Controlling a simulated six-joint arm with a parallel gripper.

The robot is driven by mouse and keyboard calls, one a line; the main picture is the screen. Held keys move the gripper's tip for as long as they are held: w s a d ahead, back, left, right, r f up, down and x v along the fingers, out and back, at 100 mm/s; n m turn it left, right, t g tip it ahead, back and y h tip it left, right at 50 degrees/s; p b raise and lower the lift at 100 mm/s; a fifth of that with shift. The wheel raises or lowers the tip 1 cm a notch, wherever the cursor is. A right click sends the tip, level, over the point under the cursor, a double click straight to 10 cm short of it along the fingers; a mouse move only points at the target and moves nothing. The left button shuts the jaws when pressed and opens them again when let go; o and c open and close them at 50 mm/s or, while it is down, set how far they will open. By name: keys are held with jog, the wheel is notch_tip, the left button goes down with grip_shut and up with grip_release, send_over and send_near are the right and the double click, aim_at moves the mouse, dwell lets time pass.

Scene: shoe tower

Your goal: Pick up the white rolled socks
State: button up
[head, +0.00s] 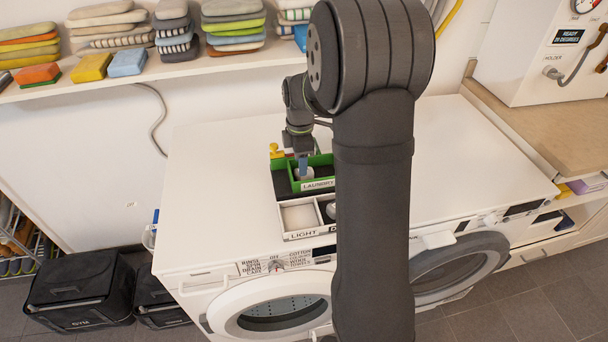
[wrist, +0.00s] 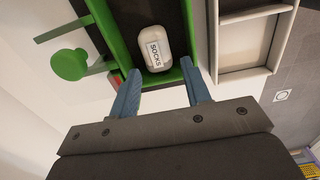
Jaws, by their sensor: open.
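The white rolled socks (wrist: 155,58) lie in the green tray (wrist: 111,27) in the wrist view, with a label reading SOCKS facing up. In the head view, the socks show only as a small pale patch (head: 306,173) inside the green tray (head: 320,160), which carries a LAUNDRY label. My gripper (wrist: 160,68) is open, with its two blue fingers apart and nothing between them. The fingertips are at the near side of the socks, one toward each side. In the head view, my gripper (head: 302,163) points down over the tray, and my arm hides part of the scene.
A white divided tray marked LIGHT (head: 299,217) stands in front of the green tray. Both are on the white washing machine top (head: 215,190), which is clear at the left. A shelf (head: 190,71) with folded stacks runs along the back wall. The green tray's walls rise close to my fingers.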

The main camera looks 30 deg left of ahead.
jog(key=f, duration=0.5)
jog(key=shift+w, duration=0.25)
jog(key=shift+r, duration=0.1)
jog(key=c, duration=0.7)
jog(key=shift+c, duration=0.2)
